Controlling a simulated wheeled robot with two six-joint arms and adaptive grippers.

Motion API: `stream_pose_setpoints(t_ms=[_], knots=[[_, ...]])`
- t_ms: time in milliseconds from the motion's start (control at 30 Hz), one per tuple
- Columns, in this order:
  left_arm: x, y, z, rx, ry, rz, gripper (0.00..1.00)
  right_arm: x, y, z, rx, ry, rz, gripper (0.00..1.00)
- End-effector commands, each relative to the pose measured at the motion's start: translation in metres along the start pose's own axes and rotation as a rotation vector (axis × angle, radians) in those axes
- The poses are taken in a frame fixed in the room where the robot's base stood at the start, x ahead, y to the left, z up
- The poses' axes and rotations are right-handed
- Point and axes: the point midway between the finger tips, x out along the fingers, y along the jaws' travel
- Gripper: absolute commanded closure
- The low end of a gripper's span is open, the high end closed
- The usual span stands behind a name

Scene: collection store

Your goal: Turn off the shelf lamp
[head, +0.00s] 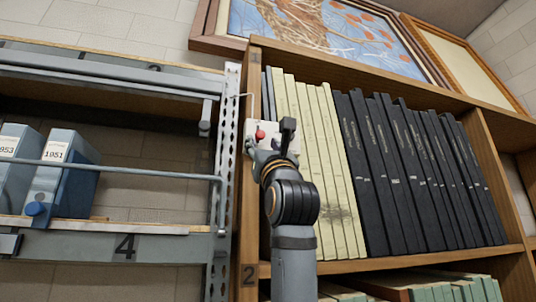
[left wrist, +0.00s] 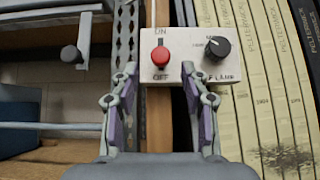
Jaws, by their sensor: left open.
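A pale switch plate (left wrist: 190,74) is fixed to the front of the wooden upright, with a thin cord or rod running up from it. It carries a red knob (left wrist: 160,55) between the words ON above and OFF below. A black dial (left wrist: 217,48) sits to its right. In the head view the plate (head: 251,128) and red knob (head: 260,134) show just beyond my left gripper (head: 270,150). In the left wrist view my left gripper (left wrist: 163,92) is open and empty, its fingers below and either side of the red knob. I cannot make out the lamp itself.
Cream volumes (head: 322,150) and black volumes (head: 400,165) stand on the wooden shelf right of the plate. A perforated metal post (head: 226,160) and a metal rack with blue boxes (head: 75,180) and a rail (head: 130,172) are to the left.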

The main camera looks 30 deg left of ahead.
Motion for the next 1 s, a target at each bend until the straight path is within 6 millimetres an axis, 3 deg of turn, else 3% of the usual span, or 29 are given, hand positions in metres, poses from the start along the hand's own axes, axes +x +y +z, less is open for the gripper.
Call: stream_pose_setpoints(t_ms=[200,400,1000], knots=[[-0.054,-0.002,-0.001,-0.004,0.002,-0.003,0.54,0.000,0.000,0.000,0.000,0.000,0.000,0.48],[-0.080,-0.002,-0.001,-0.002,0.002,-0.003,0.54,0.000,0.000,0.000,0.000,0.000,0.001,0.48],[-0.084,-0.001,-0.001,0.002,0.001,0.000,0.54,0.000,0.000,0.000,-0.001,0.000,0.000,0.48]])
